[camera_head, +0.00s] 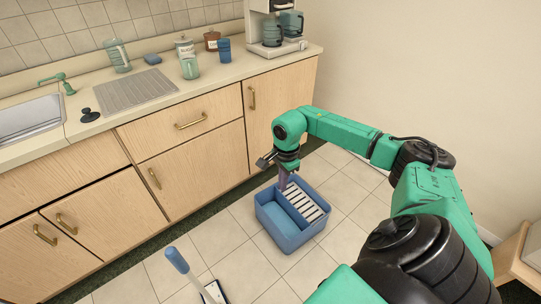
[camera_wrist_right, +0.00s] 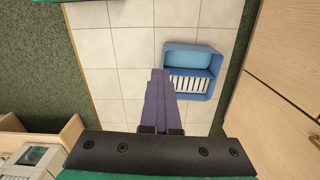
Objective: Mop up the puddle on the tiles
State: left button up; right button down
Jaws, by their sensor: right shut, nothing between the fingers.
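A mop or similar tool (camera_head: 177,261) with a blue grip and pale shaft shows at the bottom of the head view. Its dark-edged flat head (camera_head: 213,293) is on the tiles, cut off by the frame edge. A blue bucket (camera_head: 288,238) with a white slatted wringer (camera_head: 303,203) stands on the tiles before the cabinets. My right gripper (camera_head: 284,186) points down at the bucket's far left side, its purple fingers shut and empty. In the wrist view the fingers (camera_wrist_right: 159,73) overlap the bucket's left edge (camera_wrist_right: 167,57); I cannot tell whether they touch. No puddle is discernible. My left gripper is out of view.
Wooden cabinets (camera_head: 196,167) and a counter (camera_head: 200,86) with a sink (camera_head: 28,118), cups and a coffee machine (camera_head: 272,27) line the back. A wooden piece of furniture (camera_head: 513,258) stands at the right edge.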

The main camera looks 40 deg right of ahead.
jog(key=shift+d+r, duration=0.8)
jog(key=shift+d, duration=2.25)
jog(key=shift+f+b, duration=2.1)
jog(key=shift+f, duration=0.15)
jog(key=a+p, duration=0.2)
jog(key=a, duration=2.3)
jog(key=shift+s+r+p, duration=0.25)
jog(key=shift+r+p, duration=0.4)
jog(key=shift+r, duration=0.6)
jog(key=shift+s+r+p, duration=0.2)
jog(key=shift+r+p, duration=0.4)
jog(key=shift+r, duration=0.6)
jog(key=shift+a, duration=0.1)
